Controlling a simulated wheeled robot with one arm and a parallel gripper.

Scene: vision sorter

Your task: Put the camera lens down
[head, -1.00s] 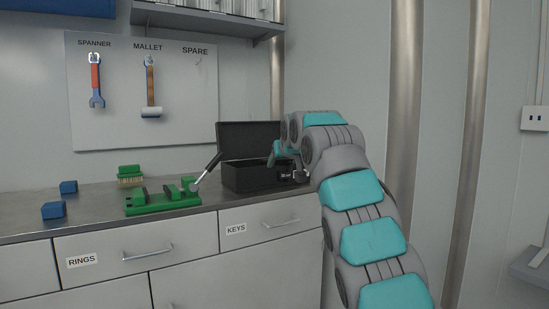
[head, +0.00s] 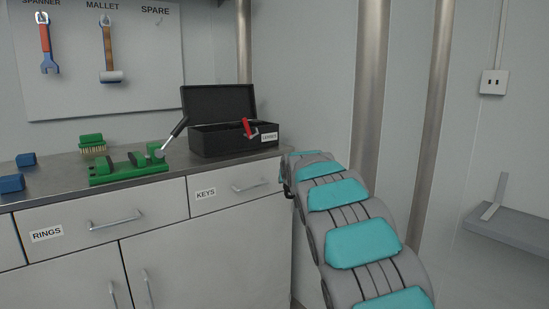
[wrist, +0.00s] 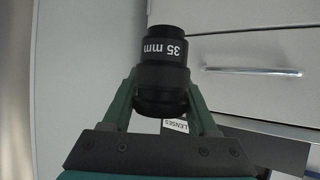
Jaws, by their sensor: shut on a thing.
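The camera lens (wrist: 165,75) is a black cylinder marked "35 mm". My gripper (wrist: 160,98) is shut on it, with one green finger on each side, in the wrist view. In the head view the lens is hidden, and my arm reaches low, right of the counter's end. A black case (head: 222,141) labelled "LENSES" stands open on the counter, lid raised at the back. Its label (wrist: 175,126) also shows behind the fingers in the wrist view. The inside of the case is mostly hidden.
A red-handled thing (head: 248,128) is at the case's front. Left of the case are a green fixture with a lever (head: 130,171), a green brush (head: 91,143) and blue blocks (head: 12,183). Drawers lie below. A grey shelf (head: 510,228) is at the right.

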